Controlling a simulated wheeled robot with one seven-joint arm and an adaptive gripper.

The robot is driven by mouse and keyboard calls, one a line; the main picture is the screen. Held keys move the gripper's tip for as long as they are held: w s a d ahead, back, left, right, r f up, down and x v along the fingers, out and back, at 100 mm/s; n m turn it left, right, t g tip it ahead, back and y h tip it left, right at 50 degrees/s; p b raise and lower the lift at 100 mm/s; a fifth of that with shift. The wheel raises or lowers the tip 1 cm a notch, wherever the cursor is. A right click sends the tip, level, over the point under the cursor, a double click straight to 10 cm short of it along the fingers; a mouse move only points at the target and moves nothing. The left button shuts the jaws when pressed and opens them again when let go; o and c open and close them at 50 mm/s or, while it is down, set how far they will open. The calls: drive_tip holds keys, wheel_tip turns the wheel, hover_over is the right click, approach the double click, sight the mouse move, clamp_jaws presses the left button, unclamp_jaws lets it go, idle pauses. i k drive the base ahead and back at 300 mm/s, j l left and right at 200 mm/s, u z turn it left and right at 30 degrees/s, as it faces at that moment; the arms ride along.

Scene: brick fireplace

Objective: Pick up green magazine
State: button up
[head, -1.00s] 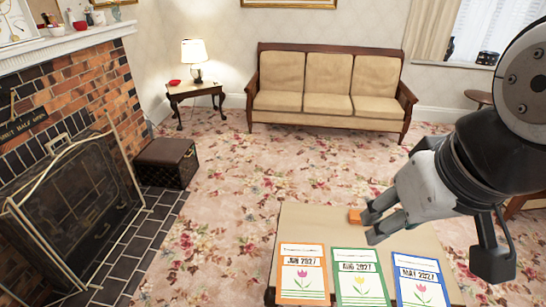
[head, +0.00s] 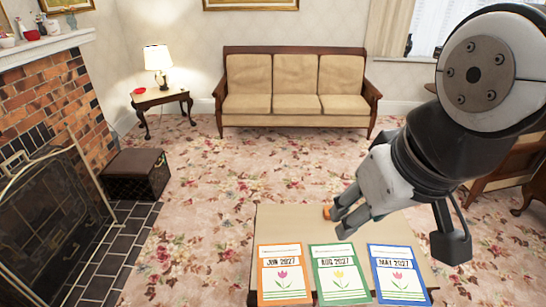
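The green-bordered magazine (head: 338,272) lies flat on the low beige table (head: 285,222). It reads AUG 2027 and shows a yellow tulip. It lies between an orange-bordered magazine (head: 283,274) reading JUN 2027 and a blue-bordered one (head: 398,274) reading MAY 2027. My gripper (head: 340,222) is above the table, beyond the top edge of the green magazine in the picture. Its two fingers are apart, with nothing visible between them. It is not touching the magazine.
A small orange object (head: 327,212) is beside the far fingertip; its contact is unclear. A sofa (head: 290,88) stands at the back wall, with a lamp table (head: 163,98) beside it. A dark box (head: 137,174) and fireplace screen (head: 55,225) are left. The carpet between is clear.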

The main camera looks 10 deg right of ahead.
sight(340, 280)
drive_tip(key=l+z, duration=0.1)
drive_tip(key=z, duration=0.4)
drive_tip(key=k+l+z, duration=0.1)
drive_tip(key=z, duration=0.4)
drive_tip(key=l+z, duration=0.2)
drive_tip(key=z, duration=0.3)
drive_tip(key=l+z, duration=0.15)
drive_tip(key=z, duration=0.35)
drive_tip(key=u, duration=1.7)
